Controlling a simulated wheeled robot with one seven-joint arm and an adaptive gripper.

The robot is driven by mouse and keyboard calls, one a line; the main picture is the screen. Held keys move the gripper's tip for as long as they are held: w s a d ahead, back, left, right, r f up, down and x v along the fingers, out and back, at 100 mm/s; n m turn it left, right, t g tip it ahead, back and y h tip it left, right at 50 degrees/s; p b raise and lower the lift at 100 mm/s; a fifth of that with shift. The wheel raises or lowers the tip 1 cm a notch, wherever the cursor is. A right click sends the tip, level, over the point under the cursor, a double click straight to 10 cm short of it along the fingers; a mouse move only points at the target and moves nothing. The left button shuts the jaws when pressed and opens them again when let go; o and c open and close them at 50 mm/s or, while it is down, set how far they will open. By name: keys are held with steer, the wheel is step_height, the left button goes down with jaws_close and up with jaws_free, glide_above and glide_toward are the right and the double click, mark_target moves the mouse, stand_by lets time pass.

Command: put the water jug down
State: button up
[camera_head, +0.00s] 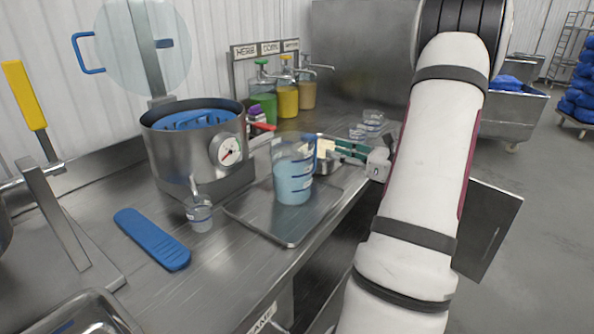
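The water jug (293,180) is a clear upright jug with blue markings and pale blue water in it. It stands at or just over the flat metal tray (285,228); I cannot tell whether its base touches. My gripper (326,147) reaches in from the right, at the upper right side of the jug. Its dark and green fingers lie close to the jug's rim and handle side. The fingertips are small and partly hidden, so I cannot see whether they are closed on the handle or apart from it.
A steel pot (195,160) with a dial gauge and blue insert stands left of the jug. A small clear cup (199,213) and a blue strip-shaped tool (152,238) lie in front. Bottles with pumps (287,100) and clear containers (372,122) stand behind.

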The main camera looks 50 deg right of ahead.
mark_target(316, 147)
steer(key=shift+w+a+f, duration=0.1)
steer(key=shift+w+a, duration=0.1)
steer(key=shift+w, duration=0.85)
steer(key=shift+w+a+f, duration=0.1)
steer(key=shift+w+a, duration=0.05)
steer(key=shift+w, duration=0.95)
steer(key=shift+w+a, duration=0.2)
steer(key=shift+w, duration=0.85)
jaws_close()
steer(key=shift+r, duration=0.1)
